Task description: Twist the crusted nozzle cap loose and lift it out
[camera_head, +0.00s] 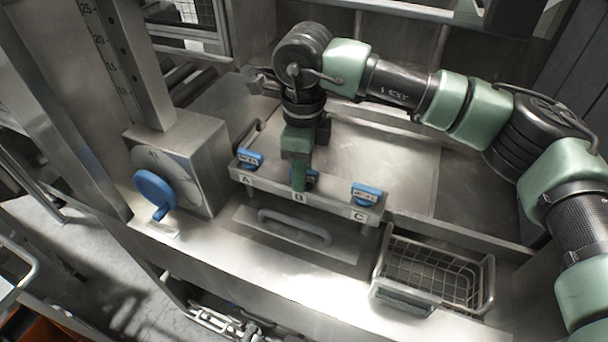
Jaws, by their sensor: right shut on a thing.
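A metal bar (322,208) with stations marked A, B and C carries three blue caps. The cap at A (249,159) and the cap at C (366,194) stand free with pale labels. The cap at B (313,178) is mostly hidden behind my right gripper (300,182). My right gripper points down over B and is shut on that cap. I cannot tell from this view whether the cap is crusted or has turned. My left gripper is not in view.
A wire basket (432,272) stands at the right of the front ledge. A metal box with a blue handle (155,192) stands to the left. A grey handle (294,227) lies in front of the bar. The panel behind the bar is clear.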

